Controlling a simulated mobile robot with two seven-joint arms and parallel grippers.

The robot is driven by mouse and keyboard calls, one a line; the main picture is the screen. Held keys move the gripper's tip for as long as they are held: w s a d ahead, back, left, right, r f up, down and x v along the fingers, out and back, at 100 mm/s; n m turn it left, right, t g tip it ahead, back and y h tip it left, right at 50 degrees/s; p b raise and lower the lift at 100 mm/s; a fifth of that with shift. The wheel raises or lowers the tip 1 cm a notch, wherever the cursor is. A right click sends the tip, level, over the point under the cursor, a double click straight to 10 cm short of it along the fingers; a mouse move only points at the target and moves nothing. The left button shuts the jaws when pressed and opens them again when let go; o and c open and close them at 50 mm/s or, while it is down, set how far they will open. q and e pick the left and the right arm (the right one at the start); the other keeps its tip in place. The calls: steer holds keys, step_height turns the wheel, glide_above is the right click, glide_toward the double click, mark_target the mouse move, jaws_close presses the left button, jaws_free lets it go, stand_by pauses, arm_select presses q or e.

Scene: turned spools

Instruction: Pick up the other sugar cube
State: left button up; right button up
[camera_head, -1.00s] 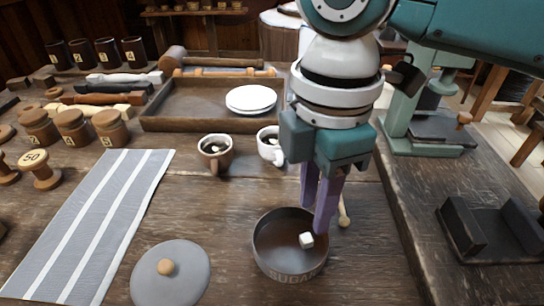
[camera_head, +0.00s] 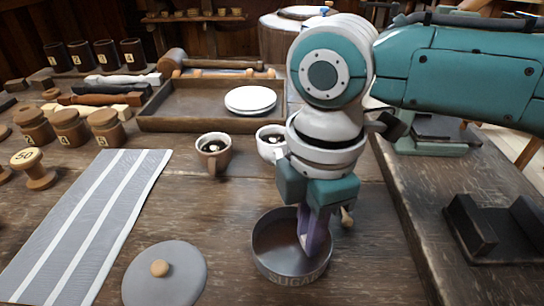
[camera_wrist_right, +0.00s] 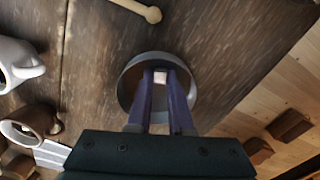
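The dark round sugar bowl (camera_head: 291,268), lettered SUGAR, stands on the wooden table. My right gripper (camera_head: 310,252) points down with its purple fingertips inside the bowl. The white sugar cube (camera_wrist_right: 160,76) shows between the two fingertips in the right wrist view, where the bowl's rim (camera_wrist_right: 126,88) circles them. I cannot tell whether the fingers press on the cube or only straddle it. In the head view the fingers largely hide the cube. My left gripper is not in view.
A brown cup (camera_head: 213,150) and a white cup (camera_head: 269,143) stand behind the bowl. A grey lid (camera_head: 165,278) with a wooden knob lies left of it, beside a striped cloth (camera_head: 85,225). A wooden tray (camera_head: 190,120) holding white plates (camera_head: 250,99) is farther back.

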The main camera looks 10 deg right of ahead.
jaws_close()
steer(key=shift+r, duration=0.15)
